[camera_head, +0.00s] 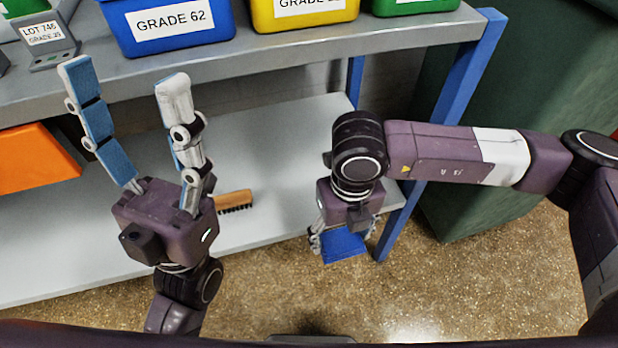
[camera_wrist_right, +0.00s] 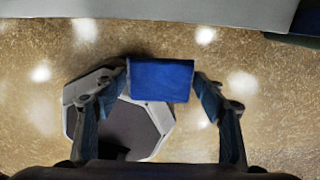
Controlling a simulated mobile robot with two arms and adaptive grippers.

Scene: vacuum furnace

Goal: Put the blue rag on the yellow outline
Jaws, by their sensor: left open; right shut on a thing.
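The blue rag (camera_head: 345,246) is held in my right gripper (camera_head: 343,238), below the wrist and out over the floor near the shelf's right front leg. In the right wrist view the rag (camera_wrist_right: 162,80) spans between the two fingers of my right gripper (camera_wrist_right: 160,88), folded into a flat block. My left gripper (camera_head: 122,80) is open and empty, fingers pointing up, in front of the shelving at the left. No yellow outline shows in either view.
The grey upper shelf (camera_head: 270,52) carries a blue bin (camera_head: 170,50), a yellow bin (camera_head: 300,22) and green bins. The lower shelf (camera_head: 280,135) holds a wooden brush (camera_head: 234,201) and an orange bin (camera_head: 35,160). A blue post (camera_head: 466,75) and dark green cabinet (camera_head: 490,180) stand right.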

